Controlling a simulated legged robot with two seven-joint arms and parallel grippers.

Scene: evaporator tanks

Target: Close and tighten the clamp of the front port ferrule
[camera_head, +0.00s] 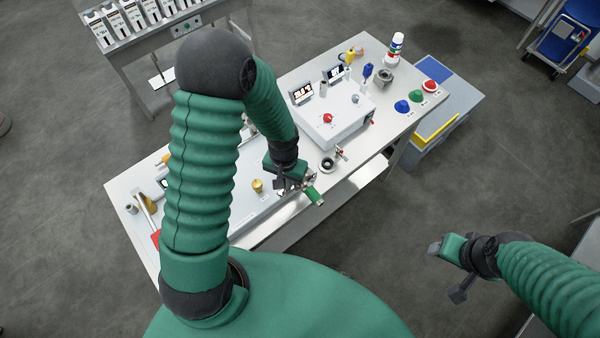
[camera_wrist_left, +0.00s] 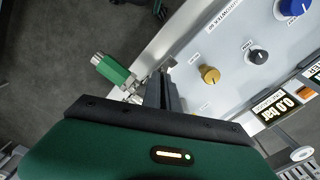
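A small silver fitting with a green part (camera_head: 314,195) sticks out at the front edge of the evaporator bench; the green part also shows in the left wrist view (camera_wrist_left: 113,70). Silver metal (camera_head: 308,181), which looks like the clamp at the front port, sits behind it and is partly hidden. My left gripper (camera_head: 285,180) is right beside this metal. In the left wrist view its dark fingers (camera_wrist_left: 163,85) are close together, with their tips by small silver parts. I cannot tell whether anything is between them. My right gripper (camera_head: 449,270) is open and empty, off the bench at the right.
A white control box (camera_head: 332,121) with a red knob stands on the bench. A black ring fitting (camera_head: 328,163) lies in front of it. A brass knob (camera_head: 257,185) is left of my left gripper; it shows in the left wrist view too (camera_wrist_left: 209,74). Floor is clear around my right gripper.

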